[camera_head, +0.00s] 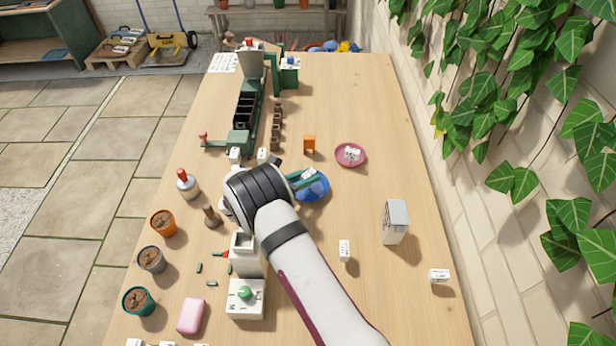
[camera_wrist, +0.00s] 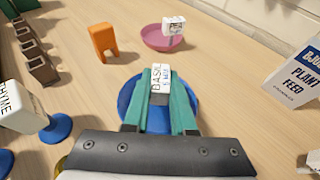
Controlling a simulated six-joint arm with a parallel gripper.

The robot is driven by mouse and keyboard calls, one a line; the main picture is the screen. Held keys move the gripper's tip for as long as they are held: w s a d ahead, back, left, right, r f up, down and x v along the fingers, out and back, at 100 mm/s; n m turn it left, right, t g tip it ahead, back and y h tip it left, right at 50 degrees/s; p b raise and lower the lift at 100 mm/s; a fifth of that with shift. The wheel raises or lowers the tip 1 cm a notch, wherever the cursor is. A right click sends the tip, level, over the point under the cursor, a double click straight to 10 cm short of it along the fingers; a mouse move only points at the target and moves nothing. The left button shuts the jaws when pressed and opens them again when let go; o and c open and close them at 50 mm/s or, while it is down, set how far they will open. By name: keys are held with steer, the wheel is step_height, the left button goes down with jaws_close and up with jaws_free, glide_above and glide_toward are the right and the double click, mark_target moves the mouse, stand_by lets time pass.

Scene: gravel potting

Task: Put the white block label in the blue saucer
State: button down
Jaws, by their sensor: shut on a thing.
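My gripper (camera_wrist: 160,92) has teal fingers shut on a white block label (camera_wrist: 161,76) with dark lettering that reads like BASIL and a date. The label is held upright between the fingertips, over the blue saucer (camera_wrist: 126,98). I cannot tell whether the label touches the saucer. In the head view my gripper (camera_head: 307,178) reaches over the blue saucer (camera_head: 318,190), near the middle of the table. My fingers and wrist hide part of the saucer.
A pink saucer (camera_head: 361,160) holding a white block and an orange block (camera_head: 309,144) stand beyond. A plant feed box (camera_head: 395,222) stands right. Loose white blocks (camera_head: 344,250) (camera_head: 439,275) lie nearer. Pots (camera_head: 163,222) line the left edge. The far-right table is clear.

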steer(key=shift+f, duration=0.25)
steer(key=shift+f, duration=0.1)
steer(key=c, duration=0.7)
jaws_free()
steer(key=shift+c, duration=0.2)
